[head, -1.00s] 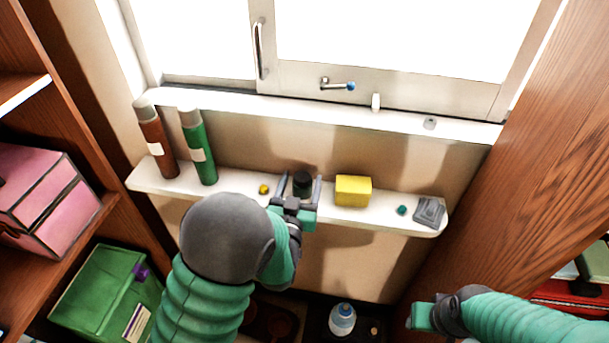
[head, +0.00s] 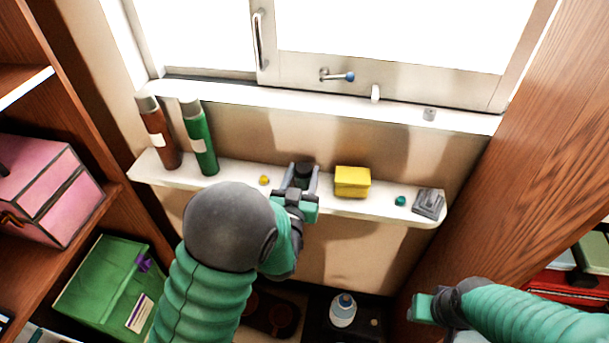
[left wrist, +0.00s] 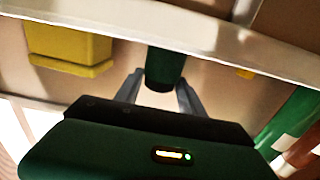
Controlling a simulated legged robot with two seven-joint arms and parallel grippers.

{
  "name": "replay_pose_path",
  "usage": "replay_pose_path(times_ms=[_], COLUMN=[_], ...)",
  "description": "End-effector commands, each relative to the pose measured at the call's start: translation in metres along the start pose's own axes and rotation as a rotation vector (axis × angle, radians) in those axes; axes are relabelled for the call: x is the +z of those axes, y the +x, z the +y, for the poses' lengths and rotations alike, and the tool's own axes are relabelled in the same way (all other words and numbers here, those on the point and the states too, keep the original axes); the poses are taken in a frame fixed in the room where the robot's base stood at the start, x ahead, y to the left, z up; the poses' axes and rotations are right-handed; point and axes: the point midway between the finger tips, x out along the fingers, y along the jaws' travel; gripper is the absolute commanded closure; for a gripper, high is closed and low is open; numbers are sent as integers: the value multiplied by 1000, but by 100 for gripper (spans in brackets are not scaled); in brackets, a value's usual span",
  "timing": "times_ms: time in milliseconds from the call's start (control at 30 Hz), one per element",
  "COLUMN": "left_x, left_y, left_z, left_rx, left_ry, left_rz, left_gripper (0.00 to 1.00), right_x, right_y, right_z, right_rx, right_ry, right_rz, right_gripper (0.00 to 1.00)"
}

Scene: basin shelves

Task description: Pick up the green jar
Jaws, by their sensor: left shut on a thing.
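The green jar (head: 304,169) is a small, dark, upright cylinder with a near-black top, at the middle of the narrow white shelf. My left gripper (head: 302,180) has a finger on each side of it and is shut on it. In the left wrist view the dark green jar (left wrist: 165,68) shows between the grey fingertips (left wrist: 160,88). I cannot tell whether its base touches the shelf. My right gripper (head: 422,308) is low at the right, away from the shelf; its fingers are not clear.
On the white shelf (head: 235,171), a yellow box (head: 352,182) stands close right of the jar and a small yellow piece (head: 264,180) lies left. Brown (head: 158,133) and green (head: 200,138) bottles stand at the left end. A teal piece (head: 400,201) and grey object (head: 429,203) are right.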

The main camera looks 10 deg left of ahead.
Motion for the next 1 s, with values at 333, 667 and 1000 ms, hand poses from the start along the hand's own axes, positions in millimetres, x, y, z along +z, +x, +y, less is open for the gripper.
replay_pose_path(times_ms=[333,667,1000], left_x=[-8,-40,-40], left_y=[0,0,0], left_z=[0,0,0], left_rx=[0,0,0], left_ry=[0,-1,0], left_rz=[-1,0,0], left_gripper=[100,100,100], right_x=[-2,-7,-6], right_y=[-6,-28,-27], right_z=[0,0,0], right_rx=[0,0,0], right_ry=[0,0,0], right_rz=[0,0,0], right_gripper=[59,59,59])
